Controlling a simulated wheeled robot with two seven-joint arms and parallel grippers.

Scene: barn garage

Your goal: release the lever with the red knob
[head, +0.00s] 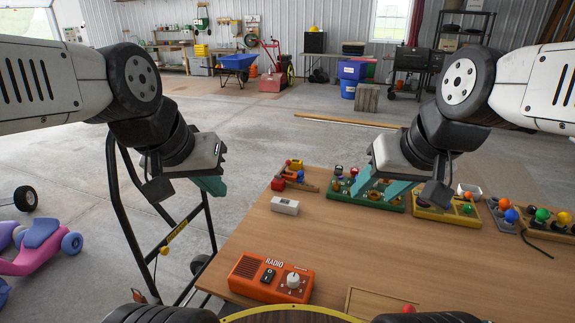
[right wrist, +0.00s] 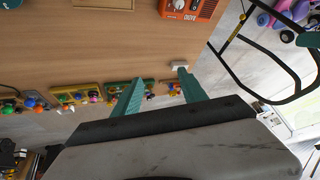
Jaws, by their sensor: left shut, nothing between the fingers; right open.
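Several knobs look red, and I cannot tell which one belongs to the lever. One red knob (head: 409,309) shows at the bottom edge of the head view, by a light wooden panel (head: 362,300). A small wooden piece with red parts (head: 279,184) lies at the table's far left. The green board (head: 340,190) behind my right gripper also carries coloured knobs. My right gripper (head: 381,186) is open and empty above the table, in front of that board. My left gripper (head: 210,186) is shut and empty, left of the table edge. Both are apart from the red knobs.
On the wooden table (head: 330,245) stand an orange radio (head: 272,278), a white block (head: 285,206), a yellow board (head: 447,213) and more knobbed boards at right. The table's middle is clear. A black-framed cart (head: 130,215) stands left of it.

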